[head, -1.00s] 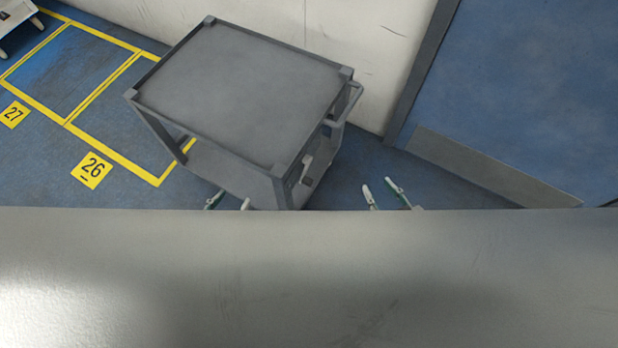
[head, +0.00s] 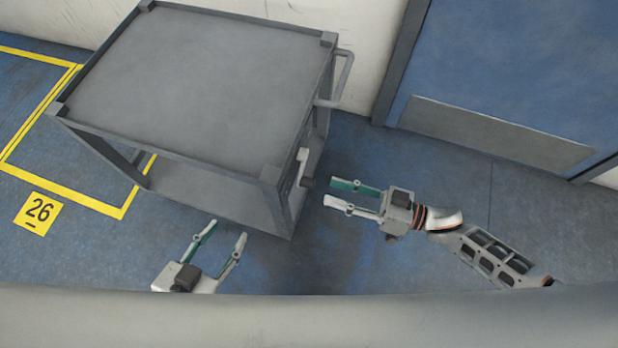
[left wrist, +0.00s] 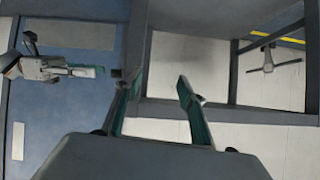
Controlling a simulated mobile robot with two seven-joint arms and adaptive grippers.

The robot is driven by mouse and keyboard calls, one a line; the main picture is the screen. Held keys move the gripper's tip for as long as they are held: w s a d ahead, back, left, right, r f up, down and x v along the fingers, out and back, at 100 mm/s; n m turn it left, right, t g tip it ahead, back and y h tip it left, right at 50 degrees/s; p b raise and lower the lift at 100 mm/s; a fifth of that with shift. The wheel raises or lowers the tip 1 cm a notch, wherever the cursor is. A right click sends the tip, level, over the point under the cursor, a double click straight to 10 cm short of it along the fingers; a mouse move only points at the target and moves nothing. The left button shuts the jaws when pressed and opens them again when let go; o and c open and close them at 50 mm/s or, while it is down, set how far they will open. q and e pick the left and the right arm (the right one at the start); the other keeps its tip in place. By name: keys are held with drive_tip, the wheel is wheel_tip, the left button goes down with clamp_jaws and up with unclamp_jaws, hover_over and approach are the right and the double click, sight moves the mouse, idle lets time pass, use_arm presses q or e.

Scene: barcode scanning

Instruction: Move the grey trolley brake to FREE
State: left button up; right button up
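The grey trolley (head: 200,75) stands left of centre in the head view, with a flat top and a lower shelf. A small light-grey brake lever (head: 302,165) with a darker end hangs on its right side near the front corner post. No marking beside it is readable. My right gripper (head: 330,192) is open and empty, its fingertips just right of the lever and apart from it. My left gripper (head: 228,231) is open and empty in front of the trolley's lower shelf. In the left wrist view, my left gripper (left wrist: 150,84) faces the trolley's frame (left wrist: 138,40), with my right gripper (left wrist: 88,71) at left.
A push handle (head: 342,80) sticks out from the trolley's right side. A blue door (head: 510,70) and pale wall (head: 375,40) stand behind. The blue floor (head: 370,260) in front is clear.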

sight(309, 183)
drive_tip(key=shift+b+x, duration=0.35)
drive_tip(key=shift+x, duration=3.5)
